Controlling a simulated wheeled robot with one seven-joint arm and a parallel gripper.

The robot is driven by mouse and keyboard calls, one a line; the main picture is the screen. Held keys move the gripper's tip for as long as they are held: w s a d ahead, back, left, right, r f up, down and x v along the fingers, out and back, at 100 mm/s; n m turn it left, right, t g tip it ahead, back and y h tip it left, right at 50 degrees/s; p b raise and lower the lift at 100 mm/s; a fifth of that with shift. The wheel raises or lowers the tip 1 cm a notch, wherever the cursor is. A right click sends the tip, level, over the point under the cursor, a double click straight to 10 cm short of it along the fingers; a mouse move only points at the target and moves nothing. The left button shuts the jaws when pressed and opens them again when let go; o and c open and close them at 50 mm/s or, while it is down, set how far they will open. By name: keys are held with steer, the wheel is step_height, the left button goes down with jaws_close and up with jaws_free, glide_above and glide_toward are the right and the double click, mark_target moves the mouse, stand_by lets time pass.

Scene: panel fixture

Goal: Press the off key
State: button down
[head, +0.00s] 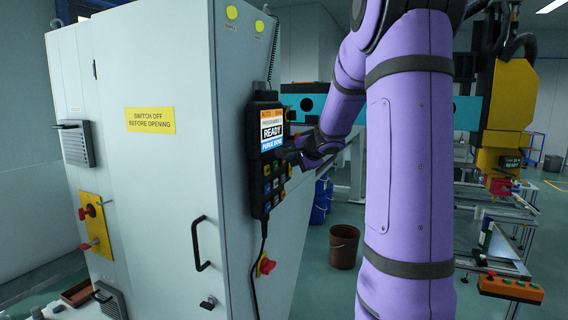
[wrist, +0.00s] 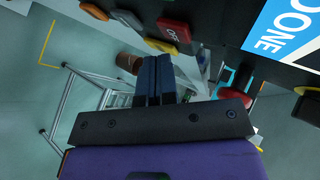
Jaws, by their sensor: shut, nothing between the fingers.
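The handheld control panel (head: 257,190) hangs on the side of the pale cabinet; its screen (head: 271,131) reads READY. In the wrist view a red key marked OFF (wrist: 174,31) sits on the panel face, between an orange key (wrist: 128,20) and the screen (wrist: 285,35), which shows the word ONE. My gripper (wrist: 154,60) is shut and empty, with its dark blue fingertips close to the OFF key and a yellow key (wrist: 161,46). I cannot tell whether they touch. In the head view my gripper (head: 302,160) is at the panel's right edge and the OFF key is not clear.
A red knob (wrist: 236,106) stands right of my fingers in the wrist view. The cabinet (head: 160,200) has a black handle (head: 202,243) and a red switch (head: 265,265). A brown bucket (head: 344,246) stands on the floor behind. My arm hides part of the background.

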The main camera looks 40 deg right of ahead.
steer(key=shift+w+a, duration=0.15)
steer(key=shift+w, duration=0.2)
steer(key=shift+w+a, duration=0.15)
steer(key=shift+w, duration=0.25)
stand_by(0.8)
steer(key=shift+s, duration=0.1)
steer(key=shift+s+d, duration=0.3)
steer(key=shift+s, duration=0.4)
steer(key=shift+s, duration=0.1)
steer(key=s, duration=0.1)
steer(key=s+d, duration=0.1)
steer(key=s, duration=0.1)
steer(key=s+d, duration=0.1)
steer(key=shift+s, duration=0.2)
stand_by(0.4)
steer(key=shift+a, duration=0.1)
stand_by(0.5)
